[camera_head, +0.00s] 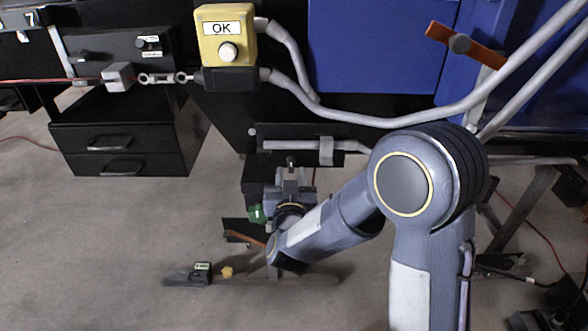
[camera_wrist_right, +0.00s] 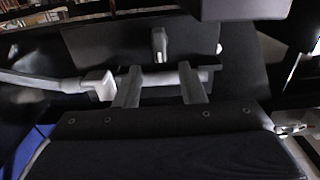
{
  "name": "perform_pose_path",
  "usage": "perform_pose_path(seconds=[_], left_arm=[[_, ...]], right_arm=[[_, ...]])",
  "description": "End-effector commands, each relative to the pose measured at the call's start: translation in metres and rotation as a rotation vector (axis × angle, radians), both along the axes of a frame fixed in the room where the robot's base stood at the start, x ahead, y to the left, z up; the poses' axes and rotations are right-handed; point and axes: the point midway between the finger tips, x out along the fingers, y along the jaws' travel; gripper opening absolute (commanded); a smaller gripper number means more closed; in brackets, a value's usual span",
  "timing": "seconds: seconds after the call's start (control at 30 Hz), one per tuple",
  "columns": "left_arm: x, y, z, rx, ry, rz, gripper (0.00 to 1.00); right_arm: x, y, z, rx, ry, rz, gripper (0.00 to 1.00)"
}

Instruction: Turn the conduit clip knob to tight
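In the head view a light grey conduit (camera_head: 290,145) runs across a black plate, with a pale clip (camera_head: 327,151) around its right part. A small dark knob (camera_head: 291,160) shows just below the conduit. In the right wrist view, the knob (camera_wrist_right: 160,45) stands as a short grey bar on the black plate, and the clip (camera_wrist_right: 101,84) is at left. My right gripper (camera_wrist_right: 160,70) is open and empty. Its two fingers reach over the conduit, one on each side of the knob's line; whether they touch anything I cannot tell. My left gripper is not in view.
A yellow box marked OK (camera_head: 226,34) with a push button is above. Grey pipes and an orange-handled lever (camera_head: 465,45) are at the upper right. A black drawer unit (camera_head: 125,140) is at left. Open floor (camera_head: 80,250) lies at lower left.

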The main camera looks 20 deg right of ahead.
Motion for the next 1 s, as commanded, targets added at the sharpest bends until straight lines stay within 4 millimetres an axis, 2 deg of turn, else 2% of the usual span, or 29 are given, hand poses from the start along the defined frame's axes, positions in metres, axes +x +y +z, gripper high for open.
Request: perform_pose_path(seconds=[0.1,0.3,0.63,0.9,1.0], left_arm=[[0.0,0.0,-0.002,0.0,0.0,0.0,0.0],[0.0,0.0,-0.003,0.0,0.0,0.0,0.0],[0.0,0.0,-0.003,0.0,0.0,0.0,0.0],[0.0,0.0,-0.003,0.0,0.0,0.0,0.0],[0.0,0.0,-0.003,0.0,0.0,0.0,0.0]], right_arm=[[0.019,-0.006,-0.001,0.001,0.0,-0.003,0.36],[0.04,-0.012,-0.001,0.001,0.001,-0.001,0.36],[0.045,-0.013,0.0,0.002,0.002,0.001,0.36],[0.045,-0.013,0.0,0.002,0.002,0.001,0.02],[0.045,-0.013,0.0,0.002,0.002,0.001,0.0]])
